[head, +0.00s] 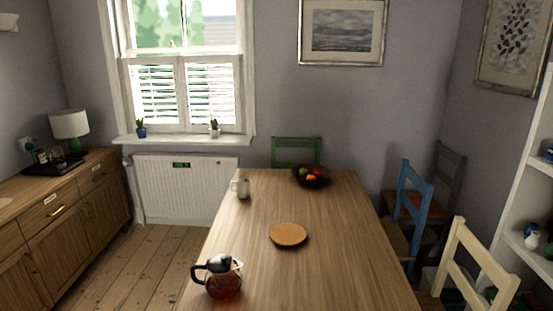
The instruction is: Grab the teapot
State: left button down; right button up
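The teapot (224,284) stands upright at the near left of the wooden table (330,255), close to its left edge. It has a clear body with reddish-brown liquid low inside, a grey lid and a black handle on its left side. Neither of my grippers shows in the head view, and nothing touches the teapot.
A round cork mat (288,235) lies mid-table. A white mug (240,187) and a dark fruit bowl (311,176) stand farther back. Blue (412,210) and cream (470,265) chairs line the right side; a green chair (296,152) is behind. Floor (160,260) is clear left of the table.

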aim_at(225, 287)
jog(key=i+j+u, duration=0.15)
jog(key=i, duration=0.3)
jog(key=i+j+u, duration=0.15)
jog(key=i, duration=0.3)
jog(key=j, duration=0.1)
